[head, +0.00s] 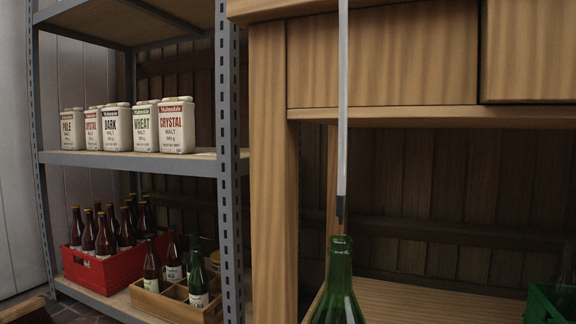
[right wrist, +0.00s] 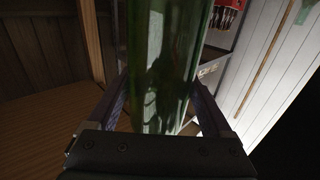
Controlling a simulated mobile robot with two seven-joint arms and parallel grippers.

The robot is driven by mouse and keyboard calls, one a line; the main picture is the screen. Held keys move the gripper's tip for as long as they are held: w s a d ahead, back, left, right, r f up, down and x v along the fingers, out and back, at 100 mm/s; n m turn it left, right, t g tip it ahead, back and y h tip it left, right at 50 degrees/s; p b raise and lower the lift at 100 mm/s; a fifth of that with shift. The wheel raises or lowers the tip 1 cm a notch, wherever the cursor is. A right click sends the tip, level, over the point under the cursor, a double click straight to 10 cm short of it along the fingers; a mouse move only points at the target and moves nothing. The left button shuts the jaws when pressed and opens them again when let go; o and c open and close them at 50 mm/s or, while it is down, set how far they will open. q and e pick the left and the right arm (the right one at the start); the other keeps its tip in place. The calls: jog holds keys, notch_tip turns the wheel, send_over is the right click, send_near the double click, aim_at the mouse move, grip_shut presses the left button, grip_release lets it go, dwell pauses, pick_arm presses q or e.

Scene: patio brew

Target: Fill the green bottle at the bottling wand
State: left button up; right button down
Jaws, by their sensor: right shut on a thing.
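The green bottle (head: 339,290) stands upright at the bottom of the head view, with its open mouth just below the tip of the bottling wand (head: 342,120). The wand is a pale vertical tube with a dark tip. The tip is close to the mouth; I cannot tell whether it touches the rim. In the right wrist view my right gripper (right wrist: 160,105) is shut on the bottle's green body (right wrist: 160,60), one finger on each side. The bottle's lower part is hidden. My left gripper is not in view.
A wooden bench (head: 268,180) with drawers stands behind the wand. At left, a metal shelf (head: 130,163) holds malt tins, a red crate (head: 100,270) of brown bottles and a wooden crate (head: 175,300). A green crate (head: 548,305) is at the lower right.

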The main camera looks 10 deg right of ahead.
jog(key=shift+f, duration=0.3)
jog(key=shift+s+a+r+p, duration=0.1)
jog(key=shift+s+a+p, duration=0.1)
jog(key=shift+s+a, duration=0.3)
jog(key=shift+s+a+p, duration=0.15)
jog(key=shift+s+a, duration=0.15)
jog(key=shift+s, duration=0.3)
jog(key=s+a+p, duration=0.2)
jog(key=s+a, duration=0.5)
jog(key=s, duration=0.4)
jog(key=shift+a, duration=0.4)
dwell(0.5)
jog(key=w+d, duration=0.4)
jog(key=w, duration=0.2)
jog(key=shift+d, duration=0.25)
